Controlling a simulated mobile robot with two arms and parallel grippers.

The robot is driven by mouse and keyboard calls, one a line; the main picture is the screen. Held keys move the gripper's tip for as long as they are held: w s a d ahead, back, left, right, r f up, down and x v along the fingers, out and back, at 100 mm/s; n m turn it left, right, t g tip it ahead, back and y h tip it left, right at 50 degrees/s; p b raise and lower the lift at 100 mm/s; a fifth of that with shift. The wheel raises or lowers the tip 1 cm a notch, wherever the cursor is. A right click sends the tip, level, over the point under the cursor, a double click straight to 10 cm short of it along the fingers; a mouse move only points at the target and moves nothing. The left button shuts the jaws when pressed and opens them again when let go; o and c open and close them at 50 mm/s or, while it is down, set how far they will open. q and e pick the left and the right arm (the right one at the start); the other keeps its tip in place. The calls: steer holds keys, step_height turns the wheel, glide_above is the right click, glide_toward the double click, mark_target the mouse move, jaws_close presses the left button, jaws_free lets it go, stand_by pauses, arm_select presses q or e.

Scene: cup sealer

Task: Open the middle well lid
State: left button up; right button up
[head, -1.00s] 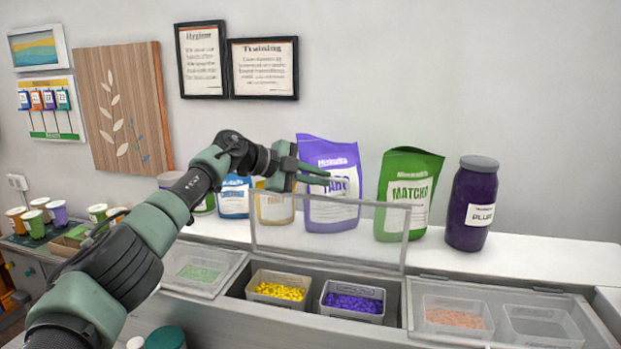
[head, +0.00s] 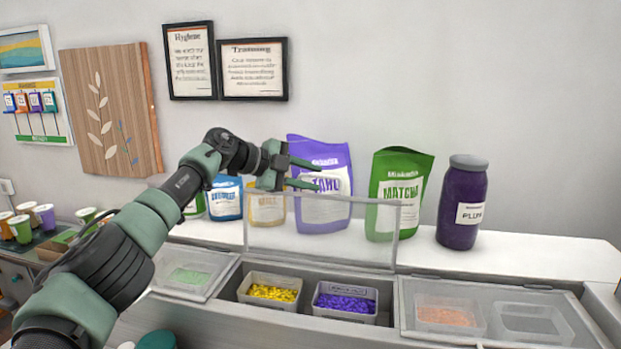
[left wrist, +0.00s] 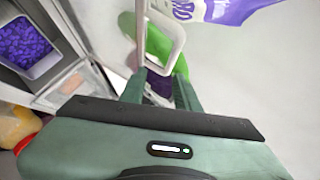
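The middle well lid (head: 330,243) is a clear panel with a grey frame. It stands upright at the back of the middle well, which is open below it. My left gripper (head: 315,174) is above the lid's upper edge, in front of the purple taro bag, with its two fingers apart and nothing visibly held. In the left wrist view the gripper (left wrist: 160,88) also shows spread fingers, with a pale frame, apparently the lid's, just beyond the tips. I cannot tell whether they touch. My right gripper is not in view.
The open well holds a tub of yellow bits (head: 272,292) and a tub of purple bits (head: 345,302). Closed lids cover the left well (head: 215,262) and right well (head: 545,296). A taro bag (head: 318,210), matcha bag (head: 398,195) and plum jar (head: 463,205) stand behind.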

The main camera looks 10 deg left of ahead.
arm_select(q)
steer(key=b+v, duration=0.4)
steer(key=v, duration=0.3)
steer(key=shift+s+a+r, duration=0.15)
steer(key=shift+s+a, duration=0.05)
